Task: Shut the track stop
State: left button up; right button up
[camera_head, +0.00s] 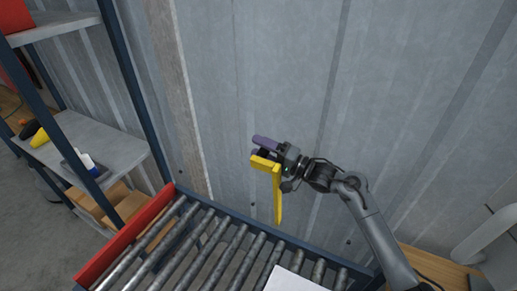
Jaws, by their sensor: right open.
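A yellow bent bar (278,195), which looks like the track stop's arm, stands upright at the far side of the roller track (205,252). Its short top end points left, and its long part runs down towards the track's far rail. My right gripper (262,149) is at the bar's top end, with its purple-tipped fingers pointing left. It is open. The bar's top overlaps the lower finger, and I cannot tell whether they touch. My left gripper is not in view.
A red end plate (125,236) closes the track's left end. A white sheet or box (293,280) lies on the rollers at the bottom. A shelf rack (88,140) with tools and boxes stands left. A corrugated metal wall (260,70) is close behind.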

jog(key=shift+w+a+r, duration=0.1)
jog(key=shift+w+a, duration=0.2)
jog(key=shift+a, duration=0.1)
grip_shut()
